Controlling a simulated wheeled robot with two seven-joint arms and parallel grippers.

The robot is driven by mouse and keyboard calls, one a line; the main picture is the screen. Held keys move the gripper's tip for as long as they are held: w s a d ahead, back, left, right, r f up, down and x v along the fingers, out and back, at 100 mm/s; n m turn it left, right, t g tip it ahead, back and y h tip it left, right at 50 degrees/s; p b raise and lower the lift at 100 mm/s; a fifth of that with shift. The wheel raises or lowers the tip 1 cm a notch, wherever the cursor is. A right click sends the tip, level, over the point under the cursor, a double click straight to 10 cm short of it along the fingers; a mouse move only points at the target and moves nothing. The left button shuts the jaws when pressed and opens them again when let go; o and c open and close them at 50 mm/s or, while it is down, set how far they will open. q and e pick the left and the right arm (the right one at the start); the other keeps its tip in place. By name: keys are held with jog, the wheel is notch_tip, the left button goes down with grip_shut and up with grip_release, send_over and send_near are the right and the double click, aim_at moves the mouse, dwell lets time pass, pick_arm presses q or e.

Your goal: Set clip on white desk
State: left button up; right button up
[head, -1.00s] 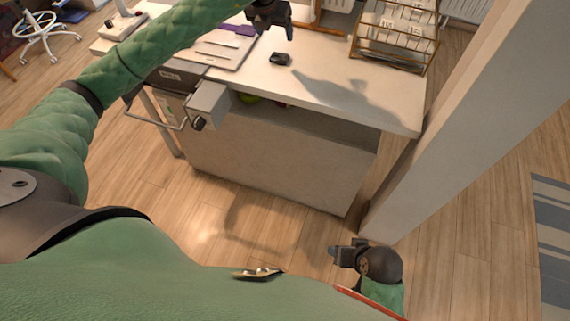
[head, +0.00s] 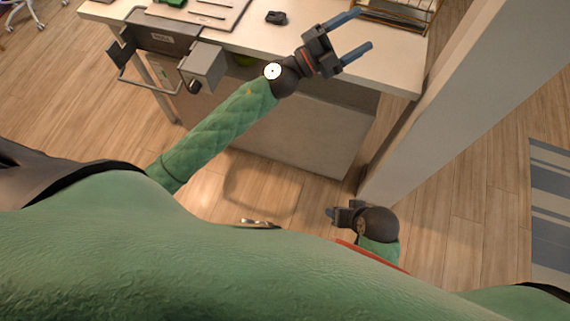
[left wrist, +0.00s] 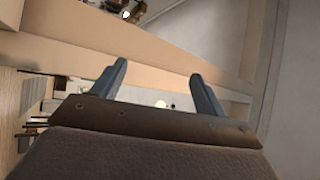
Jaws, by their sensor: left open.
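A small black object that looks like the clip (head: 276,17) lies on the white desk (head: 395,75), near the top of the head view. My left gripper (head: 364,31) is over the right part of the desk, to the right of the clip and apart from it. Its two blue-grey fingers are spread and empty. They also show in the left wrist view (left wrist: 160,72), with nothing between them. My right gripper (head: 335,214) is low in front of the desk, over the floor, small and partly turned away. Its finger gap is not clear.
A wire rack (head: 395,15) stands at the desk's back right. A tray (head: 205,12) lies left of the clip. A grey box (head: 202,66) sticks out at the desk's front left. A pale pillar (head: 460,100) rises right of the desk. Wooden floor in front is clear.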

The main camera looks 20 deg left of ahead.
pick_arm(q)
jog(key=s+a+f+n+y, duration=0.2)
jog(key=a+f+n+y, duration=0.1)
jog(key=f+n+y, duration=0.25)
jog(key=s+a+f+n+t+y, duration=0.1)
jog(key=s+a+f+n+y, duration=0.15)
jog(key=f+n+y, duration=0.35)
jog(key=s+a+f+n+y, duration=0.1)
jog(key=a+f+n+y, duration=0.35)
jog(key=f+n, duration=0.3)
jog(key=s+d+f+n+g, duration=0.1)
jog(key=s+f+g, duration=0.4)
jog(key=s, duration=0.6)
jog(key=s+d+f+n+g+h, duration=0.1)
jog(key=s+d+f+n+g, duration=0.1)
jog(key=s+f+g, duration=0.4)
jog(key=s+f, duration=0.3)
jog(key=s, duration=0.3)
jog(key=shift+s+f, duration=0.2)
jog(key=shift+f, duration=0.2)
jog(key=shift+r, duration=0.1)
pick_arm(e)
jog(key=shift+s, duration=0.1)
